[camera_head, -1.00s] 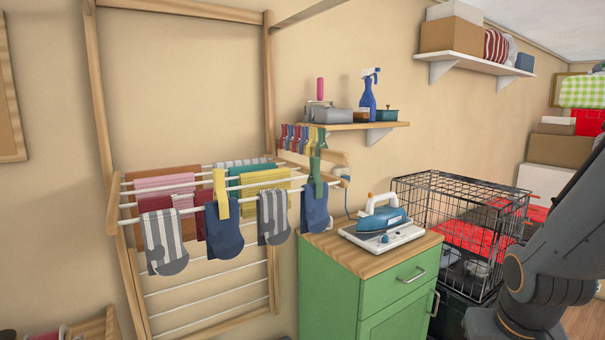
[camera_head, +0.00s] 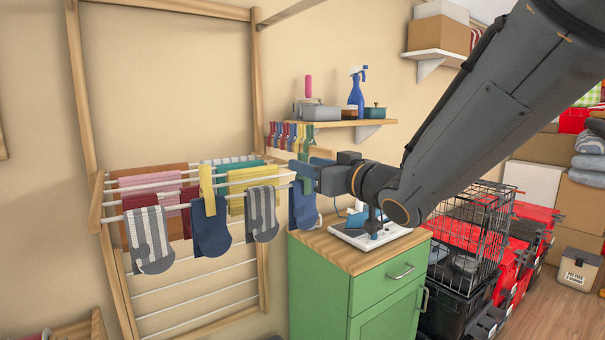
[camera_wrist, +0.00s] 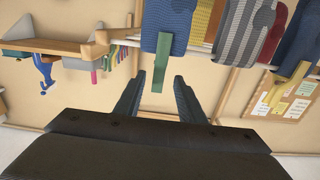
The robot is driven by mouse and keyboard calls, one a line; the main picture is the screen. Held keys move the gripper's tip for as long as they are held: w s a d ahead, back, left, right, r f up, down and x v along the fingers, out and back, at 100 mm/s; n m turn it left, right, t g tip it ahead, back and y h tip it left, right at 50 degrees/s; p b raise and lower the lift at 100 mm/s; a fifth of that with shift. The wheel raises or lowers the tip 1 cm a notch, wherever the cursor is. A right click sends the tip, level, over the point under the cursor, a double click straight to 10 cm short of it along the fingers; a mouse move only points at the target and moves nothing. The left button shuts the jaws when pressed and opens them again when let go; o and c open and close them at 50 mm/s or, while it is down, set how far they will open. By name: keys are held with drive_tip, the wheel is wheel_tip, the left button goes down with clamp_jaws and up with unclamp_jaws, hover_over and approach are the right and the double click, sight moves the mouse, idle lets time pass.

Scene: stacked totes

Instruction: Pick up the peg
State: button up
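A green peg (camera_wrist: 168,60) is clipped over a drying-rack bar at the top of a plain blue sock (camera_wrist: 163,25). This sock hangs at the right end of the rack in the head view (camera_head: 303,208). My gripper (camera_wrist: 159,80) is open, and the peg's free end shows between its two fingertips in the wrist view, with a gap on each side. In the head view my gripper (camera_head: 303,170) is at the peg and covers much of it. A yellow peg (camera_head: 207,190) holds another blue sock further left.
The drying rack (camera_head: 180,286) carries several socks and cloths. A row of small coloured pegs (camera_head: 290,136) hangs below the wall shelf (camera_head: 345,123). A green cabinet (camera_head: 335,290) with an iron stands below my arm, with a wire cage (camera_head: 470,235) to its right.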

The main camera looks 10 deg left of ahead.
drive_tip(key=p+x, duration=0.3)
drive_tip(key=x, duration=0.4)
drive_tip(key=shift+d, duration=0.2)
drive_tip(key=shift+w, duration=0.1)
clamp_jaws()
